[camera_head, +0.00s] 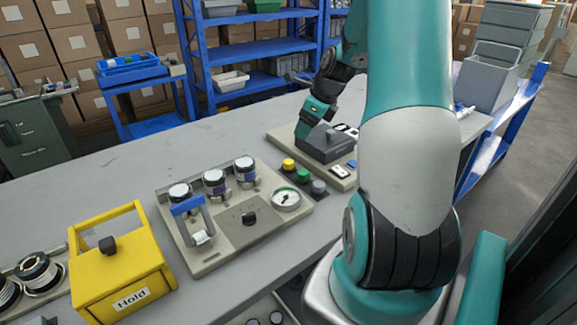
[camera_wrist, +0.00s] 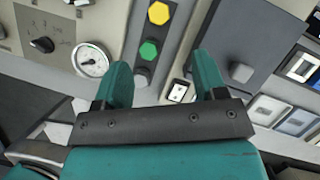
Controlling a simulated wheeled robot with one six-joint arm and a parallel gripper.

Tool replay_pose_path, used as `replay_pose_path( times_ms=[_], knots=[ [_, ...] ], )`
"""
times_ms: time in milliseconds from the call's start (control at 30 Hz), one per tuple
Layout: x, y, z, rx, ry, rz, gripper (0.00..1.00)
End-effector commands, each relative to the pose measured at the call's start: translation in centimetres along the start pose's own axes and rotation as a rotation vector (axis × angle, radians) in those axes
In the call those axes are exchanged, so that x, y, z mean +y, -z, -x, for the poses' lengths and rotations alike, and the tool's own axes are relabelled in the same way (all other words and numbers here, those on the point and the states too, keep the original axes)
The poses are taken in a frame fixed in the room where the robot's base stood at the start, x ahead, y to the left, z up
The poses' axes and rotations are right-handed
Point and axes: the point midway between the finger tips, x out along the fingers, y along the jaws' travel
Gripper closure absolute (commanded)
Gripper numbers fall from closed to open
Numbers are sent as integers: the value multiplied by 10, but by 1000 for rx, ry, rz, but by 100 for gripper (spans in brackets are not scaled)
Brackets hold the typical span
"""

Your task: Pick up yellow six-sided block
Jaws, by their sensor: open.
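The yellow six-sided block (camera_head: 288,164) is the farthest of three small blocks in a row on a dark strip. It also shows near the top of the wrist view (camera_wrist: 158,13), standing in the strip. A green block (camera_wrist: 149,50) and a grey block (camera_wrist: 142,78) follow it in the row. My gripper (camera_wrist: 164,78) is open, with a teal finger on each side and nothing between them. In the wrist view the yellow block lies beyond the fingertips, above the gap between them. The head view shows my gripper (camera_head: 304,130) behind the row, over the right-hand panel.
A dark grey box with a knob (camera_head: 325,144) stands on the right panel, beside switches. Left of the row is a panel with a gauge (camera_head: 286,198), several jars and a blue-handled part. A yellow "Hold" box (camera_head: 118,272) stands at the left. Bare tabletop lies behind.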

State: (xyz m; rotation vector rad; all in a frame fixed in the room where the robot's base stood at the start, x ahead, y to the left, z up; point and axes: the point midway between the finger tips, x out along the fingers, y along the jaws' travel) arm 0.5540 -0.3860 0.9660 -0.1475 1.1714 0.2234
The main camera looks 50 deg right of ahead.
Motion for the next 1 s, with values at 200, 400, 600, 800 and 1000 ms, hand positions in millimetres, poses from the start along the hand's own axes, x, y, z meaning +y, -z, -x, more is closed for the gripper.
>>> replay_pose_path(
  times_ms=[200, 400, 600, 800, 1000],
  knots=[
    [2, 0, -51, 2, -5, 4, 35],
    [1, 0, -75, 1, -1, 5, 35],
    [2, 3, -92, 2, -3, 4, 35],
    [3, 6, -122, 2, -3, 5, 35],
    [2, 6, -130, 0, 0, 5, 35]
  ],
)
